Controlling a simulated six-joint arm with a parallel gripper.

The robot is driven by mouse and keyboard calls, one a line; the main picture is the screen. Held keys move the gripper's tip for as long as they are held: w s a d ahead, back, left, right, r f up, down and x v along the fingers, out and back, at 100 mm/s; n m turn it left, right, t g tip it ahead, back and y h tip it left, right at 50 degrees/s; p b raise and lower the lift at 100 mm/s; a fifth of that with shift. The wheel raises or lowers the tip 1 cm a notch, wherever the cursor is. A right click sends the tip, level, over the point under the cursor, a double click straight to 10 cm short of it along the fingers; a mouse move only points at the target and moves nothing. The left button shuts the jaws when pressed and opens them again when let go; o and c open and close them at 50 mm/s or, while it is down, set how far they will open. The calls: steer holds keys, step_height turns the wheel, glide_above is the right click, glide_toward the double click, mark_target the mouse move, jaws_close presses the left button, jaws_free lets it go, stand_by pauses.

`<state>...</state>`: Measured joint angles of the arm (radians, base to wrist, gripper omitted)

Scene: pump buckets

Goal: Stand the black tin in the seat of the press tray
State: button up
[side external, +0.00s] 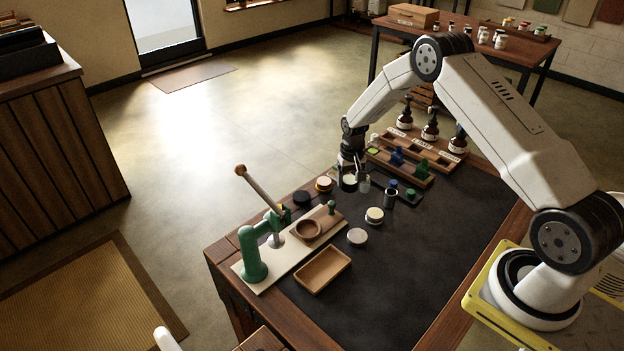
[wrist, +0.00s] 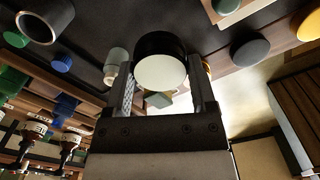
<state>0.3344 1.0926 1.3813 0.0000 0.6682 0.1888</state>
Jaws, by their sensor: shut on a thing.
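My gripper (side external: 352,166) is shut on the black tin (side external: 348,184), a short black cylinder with a pale round face. In the wrist view the tin (wrist: 160,64) sits between the two fingers (wrist: 165,88), its pale face toward the camera. I cannot tell how far it is above the mat. The press tray (side external: 255,279) is a cream board at the mat's left end. It carries a green lever press (side external: 254,257) with a wooden handle, and a brown block with a round ringed seat (side external: 308,229). The seat looks empty.
A tan rectangular tray (side external: 322,271) lies in front of the board. A white disc (side external: 357,237), a cream-topped tin (side external: 374,215), a black disc (side external: 302,197) and a dark cylinder (side external: 391,199) stand nearby. Pump bottles (side external: 430,130) stand behind a wooden rack. The mat's front right is clear.

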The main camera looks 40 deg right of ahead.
step_height(320, 180, up, 6)
steer(key=shift+a+r, duration=0.1)
steer(key=shift+a, duration=0.05)
steer(key=a+n, duration=0.9)
steer(key=a, duration=0.8)
glide_above(308, 231)
steer(key=shift+f, duration=2.7)
steer(key=shift+f, duration=0.15)
steer(key=shift+f, duration=1.9)
steer(key=shift+f, duration=0.95)
steer(key=o, duration=1.1)
steer(key=shift+r, duration=0.1)
